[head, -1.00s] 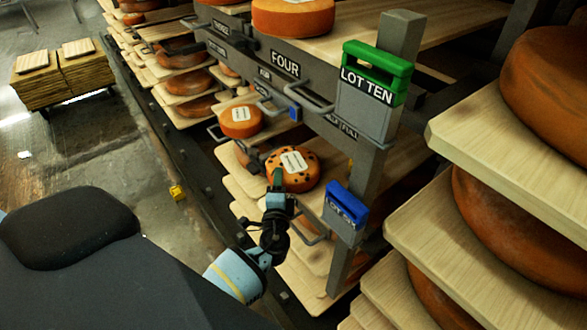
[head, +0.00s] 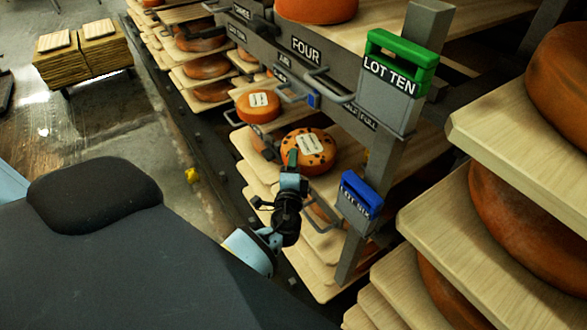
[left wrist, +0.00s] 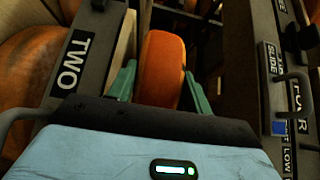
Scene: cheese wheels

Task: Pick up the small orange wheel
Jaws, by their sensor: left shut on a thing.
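The small orange wheel (head: 316,150) has dark spots and a white label on top. It sits at the rack's middle level in the head view. My left gripper (head: 291,158) reaches it from the front, with one green finger over its top near edge. In the left wrist view the orange rim of the wheel (left wrist: 162,65) fills the space between the two green fingers of the left gripper (left wrist: 160,85), which is shut on it. The lower finger is mostly hidden in the head view. Whether the wheel touches the board below cannot be told. My right gripper is not in view.
Another orange wheel (head: 258,107) with a label lies just behind. Large wheels on boards (head: 520,128) crowd the right. The floor aisle (head: 95,125) at left is open.

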